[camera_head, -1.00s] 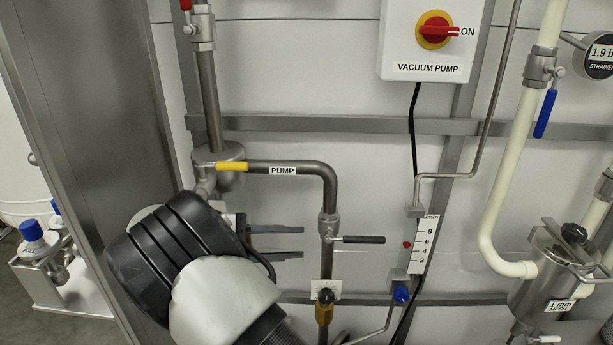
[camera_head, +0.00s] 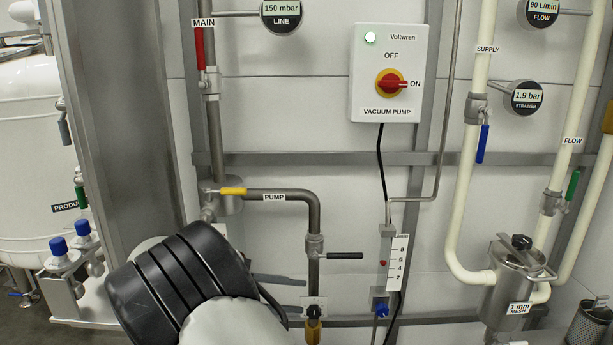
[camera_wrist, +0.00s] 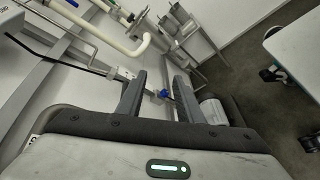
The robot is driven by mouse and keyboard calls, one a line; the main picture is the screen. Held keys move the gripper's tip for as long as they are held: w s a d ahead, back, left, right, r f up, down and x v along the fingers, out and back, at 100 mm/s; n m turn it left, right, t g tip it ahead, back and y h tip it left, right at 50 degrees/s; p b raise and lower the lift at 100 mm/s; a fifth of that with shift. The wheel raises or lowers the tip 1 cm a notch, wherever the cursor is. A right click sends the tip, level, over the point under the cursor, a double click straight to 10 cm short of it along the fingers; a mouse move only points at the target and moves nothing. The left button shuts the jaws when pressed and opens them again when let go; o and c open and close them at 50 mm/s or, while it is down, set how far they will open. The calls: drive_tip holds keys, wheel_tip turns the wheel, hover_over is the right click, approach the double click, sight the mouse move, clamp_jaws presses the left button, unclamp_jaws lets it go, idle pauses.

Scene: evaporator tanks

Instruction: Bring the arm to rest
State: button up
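My arm reaches in from the bottom of the head view, its dark wrist housing in front of the pipework. My gripper (camera_head: 301,295) points right there, its two dark fingers apart and nothing seen between them. In the wrist view my gripper (camera_wrist: 156,75) also shows both fingers spread with an empty gap. The fingers are low, left of the brass fitting (camera_head: 314,330) under the pump pipe (camera_head: 290,196). Whether they touch anything cannot be told.
The yellow-handled valve (camera_head: 233,191) and black-handled valve (camera_head: 345,256) are above my gripper. The flow scale (camera_head: 397,263) and strainer (camera_head: 512,285) stand right. The vacuum pump box (camera_head: 388,75) reads ON. A steel post (camera_head: 115,120) stands left. The wrist view shows open floor (camera_wrist: 240,60).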

drive_tip(key=s+d+r+m+g+y, duration=0.2)
drive_tip(key=s+d+r+g+y, duration=0.15)
drive_tip(key=d, duration=0.55)
drive_tip(key=s+d+r+m+t+y, duration=0.3)
drive_tip(key=s+d+r+m+y, duration=0.15)
drive_tip(key=s, duration=0.45)
drive_tip(key=s+d+r+m+t+y, duration=0.2)
drive_tip(key=s+d+r+m+y, duration=0.15)
drive_tip(key=s+y, duration=0.45)
wheel_tip(320, 180, up, 19)
drive_tip(key=s+h+p, duration=0.2)
drive_tip(key=p, duration=1.7)
drive_tip(key=shift+d+n+p, duration=0.3)
drive_tip(key=shift+p, duration=0.1)
